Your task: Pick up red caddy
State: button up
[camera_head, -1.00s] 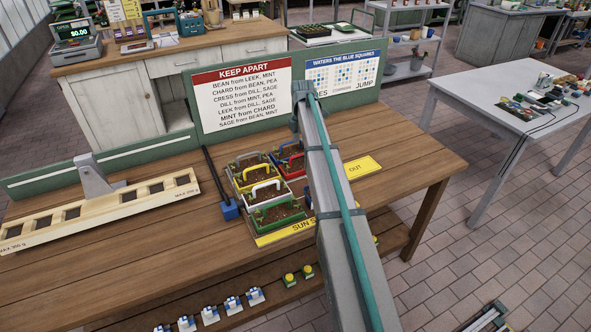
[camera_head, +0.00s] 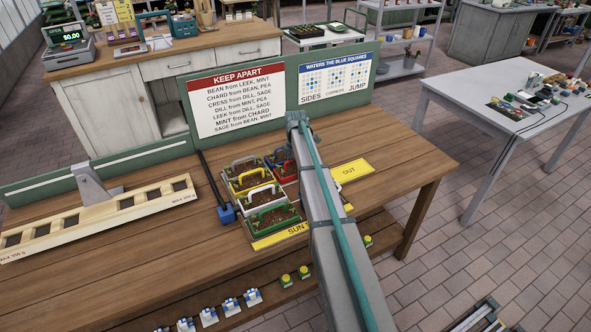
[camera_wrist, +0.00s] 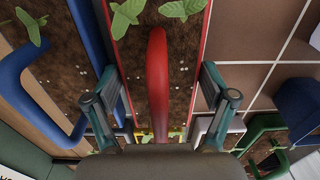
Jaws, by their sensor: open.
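The red caddy (camera_wrist: 205,25) holds soil and green seedlings. Its curved red handle (camera_wrist: 157,75) stands between the two fingers of my gripper (camera_wrist: 160,88) in the wrist view. The fingers are spread on either side of the handle, with gaps to it; nothing is gripped. In the head view the red caddy (camera_head: 288,170) sits on the wooden bench among the other caddies, partly hidden by my arm. My gripper is hidden behind the arm there.
A blue caddy (camera_wrist: 82,25) stands close to the left of the red one in the wrist view. Yellow, white and green caddies (camera_head: 272,218) crowd nearby in the head view. A green sign board (camera_head: 290,95) rises behind. A yellow OUT plate (camera_head: 351,170) lies to the right.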

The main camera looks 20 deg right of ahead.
jog(key=c, duration=1)
jog(key=shift+r, duration=0.15)
